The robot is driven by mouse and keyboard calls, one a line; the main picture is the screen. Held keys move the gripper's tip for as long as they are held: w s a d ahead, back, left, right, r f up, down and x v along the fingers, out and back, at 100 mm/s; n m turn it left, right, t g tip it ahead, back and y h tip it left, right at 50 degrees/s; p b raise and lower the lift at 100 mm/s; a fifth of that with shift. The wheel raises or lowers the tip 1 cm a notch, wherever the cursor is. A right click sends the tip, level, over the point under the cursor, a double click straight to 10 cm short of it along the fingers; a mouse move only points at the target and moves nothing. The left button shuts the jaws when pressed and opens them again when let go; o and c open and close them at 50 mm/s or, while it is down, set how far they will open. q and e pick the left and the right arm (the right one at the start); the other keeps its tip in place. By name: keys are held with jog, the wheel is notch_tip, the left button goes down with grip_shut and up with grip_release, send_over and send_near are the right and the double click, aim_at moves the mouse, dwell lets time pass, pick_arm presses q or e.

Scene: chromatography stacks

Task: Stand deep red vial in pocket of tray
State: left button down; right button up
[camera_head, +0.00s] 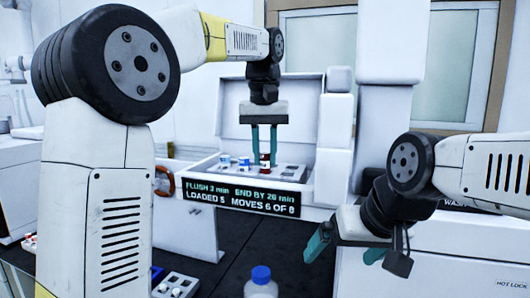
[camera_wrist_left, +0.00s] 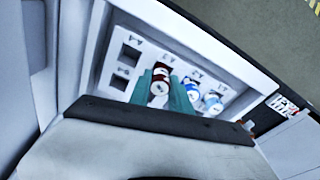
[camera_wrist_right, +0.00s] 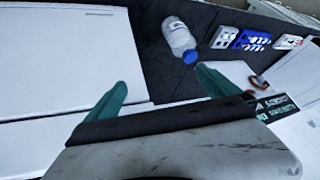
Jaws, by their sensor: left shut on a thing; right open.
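The deep red vial (camera_head: 266,158) is held between the green fingers of my left gripper (camera_head: 264,150), over the white tray (camera_head: 290,172) in the open instrument. My right gripper (camera_head: 345,250) is open and empty, away from the tray.
A display (camera_head: 242,198) is on the instrument's front edge. Small racks (camera_wrist_right: 252,40) and a red ring (camera_head: 164,181) are nearby.

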pick_arm(q)
jog(key=shift+f, duration=0.15)
jog(key=shift+f, duration=0.5)
jog(key=c, duration=1.1)
grip_release()
jog(key=shift+o, duration=0.3)
jog(key=o, duration=0.3)
jog(key=shift+r, duration=0.1)
jog(key=shift+r, duration=3.4)
